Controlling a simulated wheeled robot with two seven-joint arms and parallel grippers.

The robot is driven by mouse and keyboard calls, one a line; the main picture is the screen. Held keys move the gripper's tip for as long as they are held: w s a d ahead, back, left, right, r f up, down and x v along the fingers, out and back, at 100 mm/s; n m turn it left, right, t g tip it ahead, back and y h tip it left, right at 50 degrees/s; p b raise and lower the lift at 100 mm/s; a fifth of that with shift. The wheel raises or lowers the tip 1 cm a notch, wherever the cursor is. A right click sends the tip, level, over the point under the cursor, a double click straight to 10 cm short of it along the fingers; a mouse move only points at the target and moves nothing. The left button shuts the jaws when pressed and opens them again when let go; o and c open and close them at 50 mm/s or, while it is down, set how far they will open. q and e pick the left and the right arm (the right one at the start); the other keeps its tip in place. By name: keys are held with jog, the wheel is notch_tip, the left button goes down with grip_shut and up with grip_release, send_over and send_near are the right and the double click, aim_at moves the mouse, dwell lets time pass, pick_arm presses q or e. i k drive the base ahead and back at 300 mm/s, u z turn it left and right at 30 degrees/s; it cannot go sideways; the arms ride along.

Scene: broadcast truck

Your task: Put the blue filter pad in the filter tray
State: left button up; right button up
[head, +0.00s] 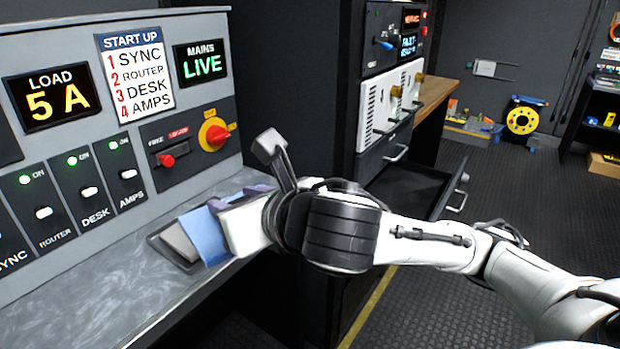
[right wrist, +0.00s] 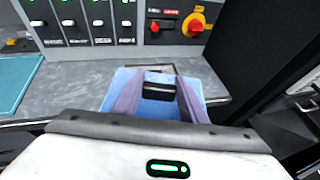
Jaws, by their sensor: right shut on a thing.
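The blue filter pad (head: 206,237) is between the purple fingertips of my right gripper (head: 226,204), which is shut on it. The pad hangs tilted over the counter's front edge; in the right wrist view the pad (right wrist: 117,84) shows around both fingers. Just left of and behind it, a dark shallow tray (head: 157,243) with a grey-brown pad (head: 178,241) lies on the counter, partly covered by the blue pad. An open dark drawer (head: 405,188) sticks out of the rack at the right. Which of these is the filter tray is not clear. My left gripper is out of view.
The grey counter (head: 90,290) is clear at the front left. A switch panel (head: 95,185) with a red-yellow rotary knob (head: 215,134) rises behind it. A teal mat (right wrist: 14,82) shows at the left in the right wrist view. The rack's dark side wall (head: 290,80) stands behind my right arm.

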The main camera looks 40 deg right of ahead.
aim_at(400, 205)
jog(key=z, duration=0.55)
jog(key=k, duration=1.25)
jog(key=z, duration=0.9)
jog(key=i, duration=1.2)
jog(key=u, duration=0.8)
jog(key=i, duration=0.95)
jog(key=z, duration=0.15)
